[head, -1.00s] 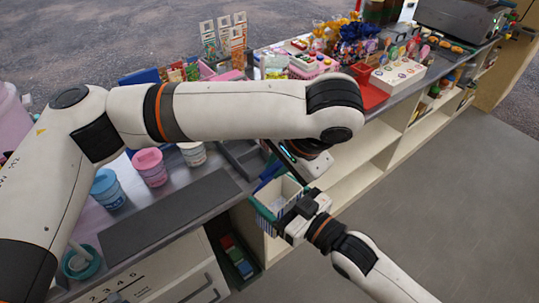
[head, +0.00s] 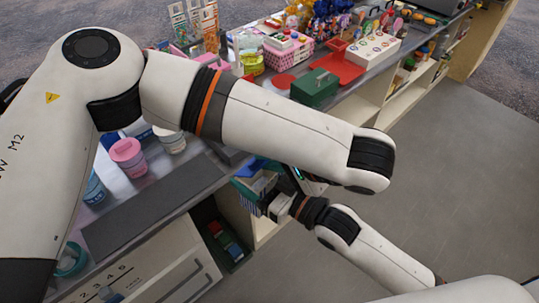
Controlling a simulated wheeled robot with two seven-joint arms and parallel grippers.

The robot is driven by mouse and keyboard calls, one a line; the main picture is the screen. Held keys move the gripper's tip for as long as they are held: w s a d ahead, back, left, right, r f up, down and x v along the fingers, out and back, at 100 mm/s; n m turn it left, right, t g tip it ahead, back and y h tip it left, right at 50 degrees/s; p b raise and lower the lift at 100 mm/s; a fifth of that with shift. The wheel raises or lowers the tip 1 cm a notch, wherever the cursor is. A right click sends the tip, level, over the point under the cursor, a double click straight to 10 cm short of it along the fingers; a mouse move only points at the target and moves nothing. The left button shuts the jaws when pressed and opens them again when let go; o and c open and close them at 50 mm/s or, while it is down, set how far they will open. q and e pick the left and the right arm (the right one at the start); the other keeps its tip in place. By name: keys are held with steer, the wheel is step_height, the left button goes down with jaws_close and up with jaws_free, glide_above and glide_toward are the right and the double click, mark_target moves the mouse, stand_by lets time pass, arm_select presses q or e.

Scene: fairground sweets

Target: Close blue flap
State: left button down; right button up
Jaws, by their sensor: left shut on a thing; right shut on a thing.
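My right gripper (head: 268,208) is shut on the carton's near right side, just below the left one.
Blue and pink tubs (head: 128,156) stand on the counter at left beside a dark mat (head: 150,212). A green box (head: 314,88) and a red tray (head: 340,67) lie further back. Open shelves (head: 400,100) run below the counter; the floor at right is clear.

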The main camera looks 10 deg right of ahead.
arm_select(q)
steer(key=c, duration=1.4)
jaws_free()
steer(key=shift+c, duration=0.2)
step_height(320, 180, up, 10)
